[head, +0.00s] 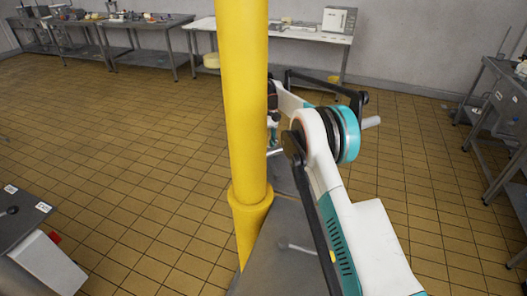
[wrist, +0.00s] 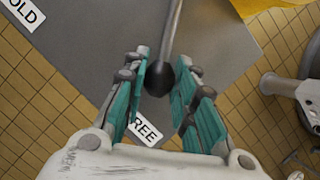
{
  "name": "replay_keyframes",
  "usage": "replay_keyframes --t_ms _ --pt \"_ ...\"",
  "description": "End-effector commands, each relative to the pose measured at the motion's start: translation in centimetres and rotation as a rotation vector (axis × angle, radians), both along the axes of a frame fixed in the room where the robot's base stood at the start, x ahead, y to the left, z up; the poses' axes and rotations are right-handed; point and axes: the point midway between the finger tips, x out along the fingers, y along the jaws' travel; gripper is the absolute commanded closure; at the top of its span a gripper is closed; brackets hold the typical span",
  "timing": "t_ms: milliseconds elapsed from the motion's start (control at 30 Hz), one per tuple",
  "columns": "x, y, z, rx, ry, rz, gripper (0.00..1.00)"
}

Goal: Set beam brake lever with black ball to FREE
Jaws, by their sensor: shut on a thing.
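In the wrist view, the beam brake lever (wrist: 172,32) is a thin grey rod that ends in a black ball (wrist: 158,80). My gripper (wrist: 159,77) has its teal-padded fingers on either side of the ball, shut on it. The HOLD label (wrist: 22,12) is at the upper left, cut by the picture edge. In the head view the yellow column hides much of the area around my gripper, and I cannot make out the black ball there.
A thick yellow column (head: 243,100) stands in front, left of my arm. A grey surface (head: 270,262) with a small rod-like handle (head: 295,246) lies at its foot. A dark-topped table (head: 18,215) is at lower left. Benches line the back wall. The tiled floor is open at left.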

Motion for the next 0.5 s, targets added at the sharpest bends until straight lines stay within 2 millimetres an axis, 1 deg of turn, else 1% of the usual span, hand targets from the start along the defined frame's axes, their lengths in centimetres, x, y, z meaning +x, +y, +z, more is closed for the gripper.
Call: replay_keyframes --t_ms 267,300,367,400,500 --pt "-0.03 0.19 0.02 0.002 0.000 0.002 1.00" --pt "-0.03 0.21 0.02 0.002 0.000 0.003 0.70" --pt "-0.03 0.22 0.02 0.002 0.000 0.003 0.56" --pt "-0.03 0.22 0.02 0.002 0.000 0.002 0.54" --pt "-0.03 0.18 0.01 0.002 0.000 0.002 0.54"
